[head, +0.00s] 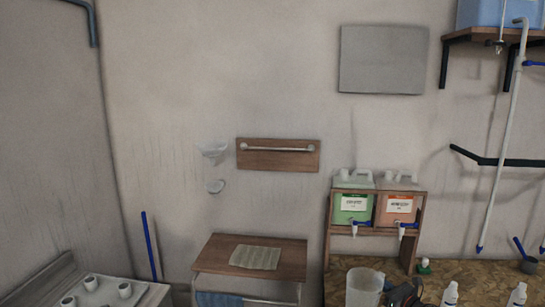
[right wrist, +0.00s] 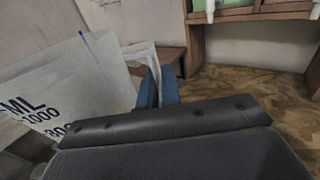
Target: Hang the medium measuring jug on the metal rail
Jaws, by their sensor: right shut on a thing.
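The measuring jug (head: 365,288) is a whitish, translucent vessel at the bottom of the head view. It looks upright, with its lower part cut off by the frame. In the right wrist view the jug (right wrist: 70,85) fills the left side and shows dark ML marks. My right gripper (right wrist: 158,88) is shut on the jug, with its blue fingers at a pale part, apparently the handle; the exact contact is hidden. In the head view my right gripper (head: 392,294) is a dark shape just right of the jug. The metal rail (head: 280,149) is fixed to a wooden wall board, empty. My left gripper is not in view.
A wooden side table (head: 290,260) with a folded cloth (head: 255,257) stands below the rail. A wooden rack (head: 327,235) with green and orange drums is at right, on a workbench (head: 455,272) with white bottles. A funnel (head: 213,148) hangs left of the rail.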

